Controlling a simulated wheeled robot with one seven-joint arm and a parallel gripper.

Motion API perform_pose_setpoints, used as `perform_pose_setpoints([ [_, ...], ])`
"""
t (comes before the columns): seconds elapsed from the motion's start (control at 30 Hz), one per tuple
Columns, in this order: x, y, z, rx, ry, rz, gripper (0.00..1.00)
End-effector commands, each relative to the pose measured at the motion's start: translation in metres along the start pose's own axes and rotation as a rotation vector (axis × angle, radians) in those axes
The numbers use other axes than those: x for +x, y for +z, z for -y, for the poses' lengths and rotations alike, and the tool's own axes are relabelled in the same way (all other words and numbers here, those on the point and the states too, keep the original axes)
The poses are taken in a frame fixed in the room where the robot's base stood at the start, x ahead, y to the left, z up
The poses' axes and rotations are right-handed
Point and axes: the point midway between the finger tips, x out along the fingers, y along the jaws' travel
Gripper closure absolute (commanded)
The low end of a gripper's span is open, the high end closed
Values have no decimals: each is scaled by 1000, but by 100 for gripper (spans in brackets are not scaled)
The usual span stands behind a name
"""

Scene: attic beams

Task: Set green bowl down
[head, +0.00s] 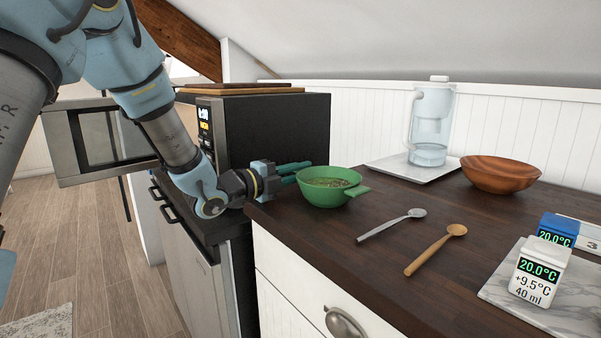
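The green bowl (328,195) is at the left end of the dark wooden counter, upright, with greenish contents inside.
A metal spoon (391,225) and wooden spoon (436,250) lie right of the bowl. A black oven (275,130) stands behind my gripper.

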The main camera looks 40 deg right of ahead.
Motion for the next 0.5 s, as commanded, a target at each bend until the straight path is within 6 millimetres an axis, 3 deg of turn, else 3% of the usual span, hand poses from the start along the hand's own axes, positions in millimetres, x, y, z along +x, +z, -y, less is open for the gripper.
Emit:
perform_pose_setpoints([
  [0.17,0,0,1,0,0,0,61],
  [0.5,0,0,4,0,0,0,60],
])
